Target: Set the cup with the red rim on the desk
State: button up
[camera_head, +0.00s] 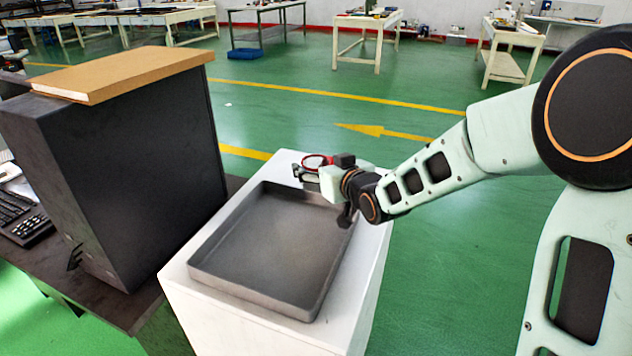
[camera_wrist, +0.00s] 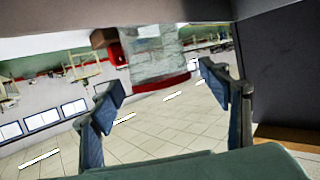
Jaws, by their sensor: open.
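The cup with the red rim (camera_head: 318,160) shows only in part at the far right corner of the tray in the head view, mostly hidden by my gripper (camera_head: 322,172). In the wrist view, which looks turned over, the cup (camera_wrist: 153,60) is clear and greyish, with its red rim pointing down the picture. My gripper's two fingers stand apart to either side of the cup there, and I see no contact. How deep the cup sits between them is hard to tell. The dark desk (camera_head: 125,309) is at the left in the head view.
A grey tray (camera_head: 262,293) lies on a white pedestal (camera_head: 255,335). A tall black case (camera_head: 140,160) with a brown board (camera_head: 130,72) on top takes up much of the desk. A keyboard (camera_head: 20,217) lies at its left. Green floor is open behind.

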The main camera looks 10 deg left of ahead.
jog(key=shift+x, duration=0.85)
jog(key=shift+r, duration=0.1)
jog(key=c, duration=1.8)
jog(key=shift+r, duration=0.1)
